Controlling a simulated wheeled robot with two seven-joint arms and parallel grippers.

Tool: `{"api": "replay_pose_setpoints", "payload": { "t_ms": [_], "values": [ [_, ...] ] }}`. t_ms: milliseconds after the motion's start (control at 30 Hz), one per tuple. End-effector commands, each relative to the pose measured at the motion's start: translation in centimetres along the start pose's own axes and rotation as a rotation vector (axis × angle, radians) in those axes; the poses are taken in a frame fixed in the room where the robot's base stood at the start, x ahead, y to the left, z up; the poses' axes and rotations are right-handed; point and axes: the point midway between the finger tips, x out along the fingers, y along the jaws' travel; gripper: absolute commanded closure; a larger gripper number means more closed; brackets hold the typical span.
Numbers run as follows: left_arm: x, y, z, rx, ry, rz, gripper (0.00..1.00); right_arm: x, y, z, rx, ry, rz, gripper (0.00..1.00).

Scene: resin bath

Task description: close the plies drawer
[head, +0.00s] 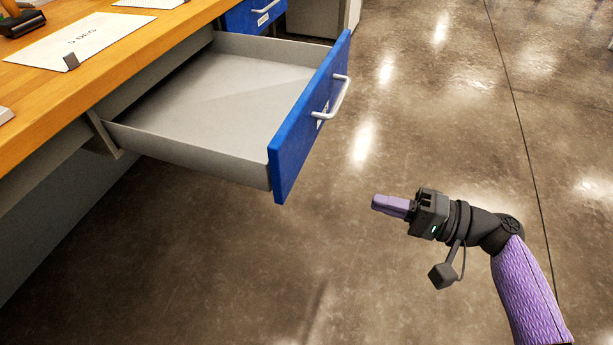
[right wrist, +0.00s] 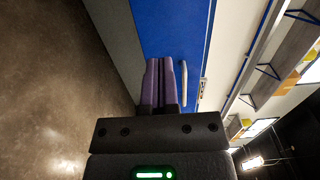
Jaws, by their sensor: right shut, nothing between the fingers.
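An open drawer (head: 300,140) with a blue front and a pale metal handle (head: 340,97) sticks out from under the wooden bench. Its grey inside looks empty. A label sits on its front beside the handle, too small to read. My right gripper (head: 376,204) is shut and empty, to the right of the drawer front and apart from it, with its purple fingers pointing toward the front. In the right wrist view the shut fingers (right wrist: 161,62) point at the blue front (right wrist: 165,25), with the handle (right wrist: 183,82) just to their right. My left gripper is not in view.
The wooden bench top (head: 95,75) runs along the left, with a paper sheet (head: 80,42) marked "9 DEG" on it. Another blue drawer (head: 254,14) with a handle is farther back. The concrete floor (head: 450,110) around my right arm is clear.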

Motion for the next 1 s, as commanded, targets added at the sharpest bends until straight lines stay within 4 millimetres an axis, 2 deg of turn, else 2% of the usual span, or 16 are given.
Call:
{"api": "replay_pose_setpoints", "payload": {
  "t_ms": [167,600,800,1000],
  "values": [
    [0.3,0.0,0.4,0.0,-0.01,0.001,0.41,2.4,-0.2,0.1,-0.003,-0.005,-0.006,1.0],
    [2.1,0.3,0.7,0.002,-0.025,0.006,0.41,11.6,0.0,0.0,0.0,-0.002,-0.003,1.0],
    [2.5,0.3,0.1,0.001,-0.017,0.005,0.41,13.7,-0.2,0.0,0.0,-0.001,-0.002,1.0],
    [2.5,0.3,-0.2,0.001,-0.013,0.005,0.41,13.9,-0.2,0.0,-0.001,0.0,-0.001,1.0]
  ]
}}
